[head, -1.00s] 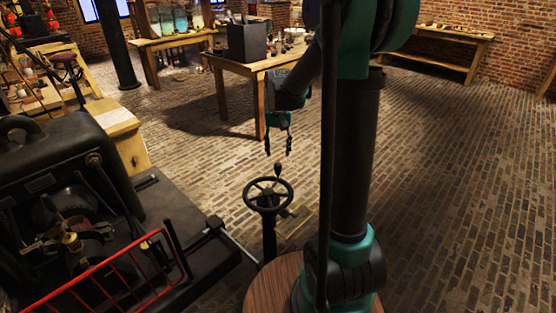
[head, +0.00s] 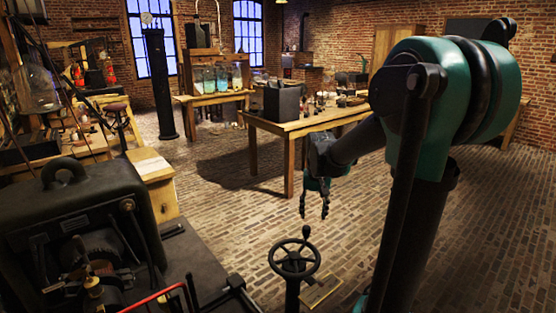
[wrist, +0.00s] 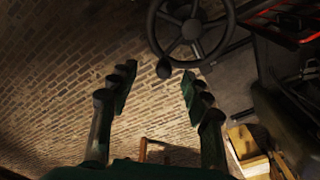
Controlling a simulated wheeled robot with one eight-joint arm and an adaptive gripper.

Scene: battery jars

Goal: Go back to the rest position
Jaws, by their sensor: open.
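My gripper (head: 314,206) hangs at the end of my arm in the head view, fingers pointing down, beyond and above the black handwheel (head: 295,262). In the wrist view my gripper (wrist: 156,92) has its two fingers spread apart with nothing between them. The handwheel (wrist: 190,52) shows past the fingertips there, with its dark knob standing out from the rim. The fingers look apart from the wheel.
A wooden table (head: 300,124) with a dark box (head: 282,104) stands behind my gripper. Glass jars (head: 222,77) stand on a bench farther back. A black machine (head: 80,225) is at left. The brick floor (head: 235,215) around is largely clear.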

